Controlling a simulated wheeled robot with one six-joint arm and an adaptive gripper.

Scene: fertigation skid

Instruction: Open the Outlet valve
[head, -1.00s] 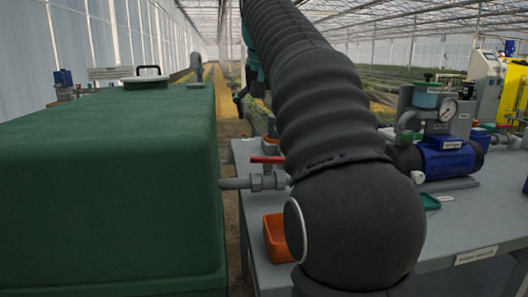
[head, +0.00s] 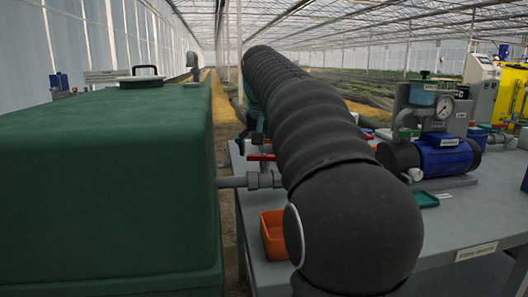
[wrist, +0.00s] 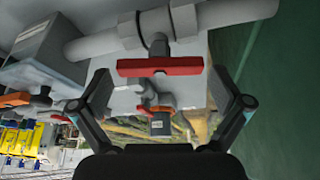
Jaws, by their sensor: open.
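A red bar handle (wrist: 160,67) sits on a grey valve on a pale pipe (wrist: 235,12) in the wrist view. The handle lies roughly along the pipe. My gripper (wrist: 159,76) is open, with one finger to each side of the handle; I cannot tell if either touches it. In the head view a red handle (head: 262,157) shows above a grey valve (head: 262,180) beside the green tank (head: 110,190), partly behind my arm. I cannot read a label naming the Outlet valve. The gripper's fingers are hidden in the head view.
The green tank wall (wrist: 285,80) stands close on the right in the wrist view. Another red-handled fitting (wrist: 155,112) shows beyond the handle. An orange bin (head: 272,235) and a blue pump (head: 445,155) stand on the grey bench (head: 465,220).

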